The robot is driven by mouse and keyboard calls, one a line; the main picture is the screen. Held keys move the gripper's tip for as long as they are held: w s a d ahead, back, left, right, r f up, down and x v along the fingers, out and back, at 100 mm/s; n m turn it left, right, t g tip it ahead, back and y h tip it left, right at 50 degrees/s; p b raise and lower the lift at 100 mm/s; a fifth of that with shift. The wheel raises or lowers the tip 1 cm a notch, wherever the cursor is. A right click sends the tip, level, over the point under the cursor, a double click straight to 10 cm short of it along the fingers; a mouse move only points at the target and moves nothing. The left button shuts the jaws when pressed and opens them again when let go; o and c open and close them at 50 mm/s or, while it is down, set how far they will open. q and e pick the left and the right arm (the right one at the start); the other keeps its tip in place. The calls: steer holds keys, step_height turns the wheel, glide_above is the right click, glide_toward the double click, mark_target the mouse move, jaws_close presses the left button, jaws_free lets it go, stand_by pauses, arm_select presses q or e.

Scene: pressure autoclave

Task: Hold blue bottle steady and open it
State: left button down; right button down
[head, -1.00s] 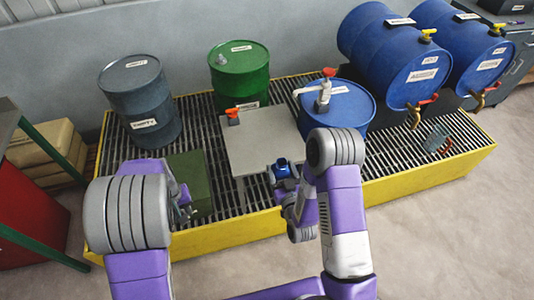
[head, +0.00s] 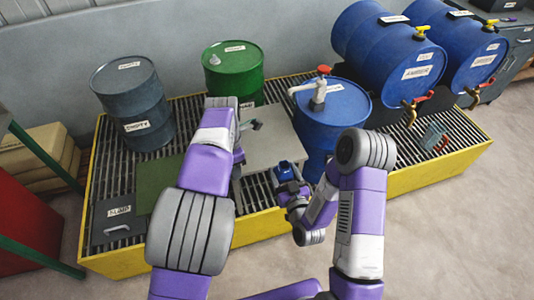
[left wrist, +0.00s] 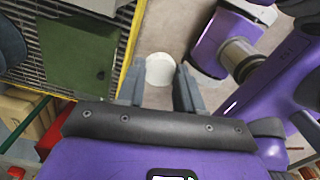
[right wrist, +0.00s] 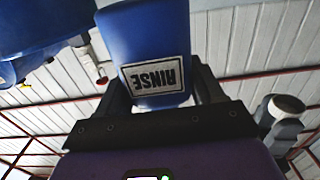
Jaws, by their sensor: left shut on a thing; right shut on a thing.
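The blue bottle (head: 286,171) is in front of the small grey table. My right gripper (head: 290,188) is shut on it. In the right wrist view the bottle (right wrist: 148,40) fills the space between the fingers, with its RINSE label upside down in the picture. From above, the bottle's top looks dark and uncovered. My left gripper (head: 250,126) is over the grey table, up and left of the bottle and apart from it. In the left wrist view a round white thing, seemingly a cap (left wrist: 160,69), sits between its fingertips.
The grey table (head: 272,150) stands on a yellow-edged grating (head: 375,188). A blue drum with a pump (head: 335,105) is close behind the bottle. A green drum (head: 233,70) and a grey drum (head: 130,100) stand further left. Two blue drums (head: 385,55) lie at the back right.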

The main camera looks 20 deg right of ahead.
arm_select(q)
steer(key=shift+d+r+n, duration=0.2)
steer(key=shift+d+n, duration=0.1)
arm_select(e)
steer(key=shift+w, duration=0.35)
arm_select(q)
steer(key=shift+f+b, duration=0.65)
arm_select(e)
glide_above(267, 153)
arm_select(q)
steer(key=shift+f+b, duration=0.6)
steer(key=shift+b, duration=0.05)
arm_select(e)
step_height(267, 153, down, 4)
steer(key=shift+w+r, duration=0.1)
steer(key=shift+r, duration=0.1)
arm_select(q)
steer(key=shift+f, duration=0.1)
arm_select(e)
steer(key=shift+c, duration=0.7)
jaws_free()
steer(key=shift+f, duration=0.1)
